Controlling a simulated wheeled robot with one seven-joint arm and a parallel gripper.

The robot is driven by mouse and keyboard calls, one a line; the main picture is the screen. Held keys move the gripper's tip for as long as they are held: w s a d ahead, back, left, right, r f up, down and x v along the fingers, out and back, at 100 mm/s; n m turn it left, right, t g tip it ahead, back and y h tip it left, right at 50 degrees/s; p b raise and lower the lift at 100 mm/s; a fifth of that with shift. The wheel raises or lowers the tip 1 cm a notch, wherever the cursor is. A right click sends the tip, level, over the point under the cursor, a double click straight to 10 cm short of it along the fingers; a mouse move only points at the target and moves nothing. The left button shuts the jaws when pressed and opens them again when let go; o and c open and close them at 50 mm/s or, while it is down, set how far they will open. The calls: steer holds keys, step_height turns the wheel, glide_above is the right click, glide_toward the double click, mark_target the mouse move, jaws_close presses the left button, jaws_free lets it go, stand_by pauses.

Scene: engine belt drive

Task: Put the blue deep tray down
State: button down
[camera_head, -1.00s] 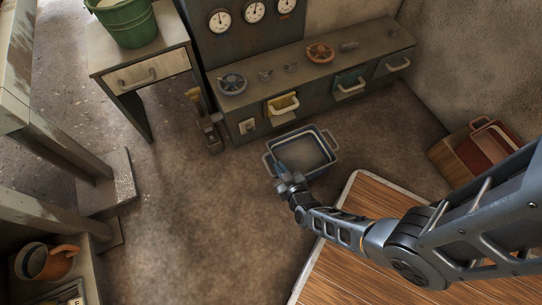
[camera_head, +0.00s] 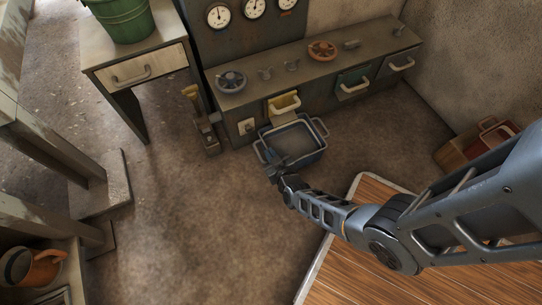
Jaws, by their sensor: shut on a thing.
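The blue deep tray (camera_head: 300,150) is a blue-grey rectangular tray with handles at its two ends, in the middle of the view. My gripper (camera_head: 271,162) is shut on the tray at its left end, near the handle. The tray looks roughly level and empty, in front of the low cabinet with the yellow drawer. I cannot tell whether its underside touches the floor, as the near side and the arm hide it.
A low cabinet (camera_head: 240,92) with handwheels and pull-out drawers stands behind the tray. A lever pedestal (camera_head: 207,134) is left of it. A wooden platform (camera_head: 350,270) lies at the lower right. Red and brown boxes (camera_head: 452,155) sit by the right wall. Floor at centre left is clear.

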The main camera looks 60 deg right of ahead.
steer(key=c, duration=1.3)
jaws_free()
steer(key=shift+o, duration=0.2)
steer(key=shift+r, duration=0.1)
steer(key=s+a+r+n+t+y+p, duration=0.1)
steer(key=s+a+r+t+y+p, duration=0.1)
steer(key=s+a+r+p, duration=0.7)
steer(key=s+a+r+n+y+b, duration=0.1)
steer(key=s+r, duration=0.4)
steer(key=r, duration=0.8)
steer(key=s+a+r+n+t+y+b, duration=0.1)
steer(key=s+a+r+y, duration=0.2)
steer(key=r, duration=1)
steer(key=s+a+r+n+t+y+b, duration=0.1)
steer(key=s+a+r, duration=0.5)
steer(key=r, duration=0.8)
steer(key=shift+s+n+y, duration=0.35)
steer(key=shift+n+y, duration=0.05)
steer(key=shift+n, duration=0.2)
